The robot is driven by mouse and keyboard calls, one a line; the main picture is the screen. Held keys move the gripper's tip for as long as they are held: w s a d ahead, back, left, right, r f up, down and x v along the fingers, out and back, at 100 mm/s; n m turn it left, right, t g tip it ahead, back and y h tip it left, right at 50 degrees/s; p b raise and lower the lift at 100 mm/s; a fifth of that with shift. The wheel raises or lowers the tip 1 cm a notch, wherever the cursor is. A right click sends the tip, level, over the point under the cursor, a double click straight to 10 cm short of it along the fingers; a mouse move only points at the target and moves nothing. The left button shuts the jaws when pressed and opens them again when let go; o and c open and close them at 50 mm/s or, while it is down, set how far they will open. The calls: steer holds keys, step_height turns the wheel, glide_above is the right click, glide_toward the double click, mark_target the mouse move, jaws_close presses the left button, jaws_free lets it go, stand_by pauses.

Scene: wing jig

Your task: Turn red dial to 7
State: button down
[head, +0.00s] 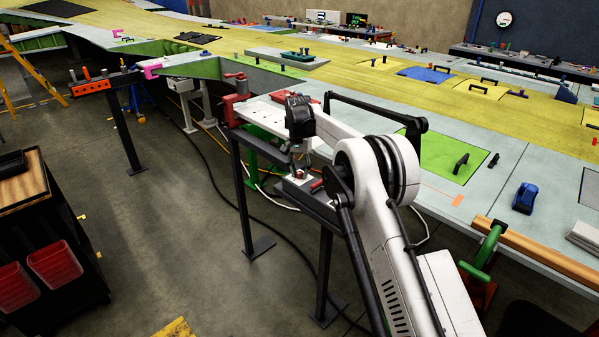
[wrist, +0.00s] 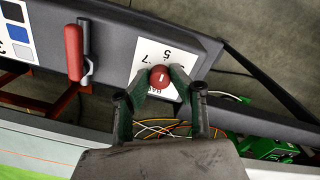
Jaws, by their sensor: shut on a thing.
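The red dial (wrist: 160,76) sits on a white plate (wrist: 146,49) fixed to a dark grey bar. The numbers 5 and 7 show on the plate above the dial in the wrist view; its lower lettering is partly hidden by my fingers. A short pale mark shows on the dial's top, but I cannot tell which number it points at. My gripper (wrist: 161,84) is shut on the dial, with a green-faced finger on each side. In the head view my gripper (head: 299,168) is down at the small white plate, and the dial is mostly hidden there.
A red-handled lever (wrist: 74,52) stands on the same bar, left of the dial. A colour chart (wrist: 16,34) lies farther left. Wires and a green part (wrist: 266,149) lie below the bar. The large wing panel (head: 455,205) extends to the right in the head view.

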mark_target(299, 172)
steer(key=shift+f+n+b, duration=0.1)
steer(key=shift+n+b, duration=0.8)
steer(key=n+b, duration=0.2)
steer(key=n, duration=0.1)
steer(key=shift+n, duration=0.3)
steer(key=n+b, duration=0.2)
steer(key=n, duration=0.4)
steer(key=shift+n, duration=0.4)
steer(key=c, duration=1.5)
jaws_free()
steer(key=shift+c, duration=0.2)
steer(key=shift+r, duration=0.2)
step_height(299, 172, up, 12)
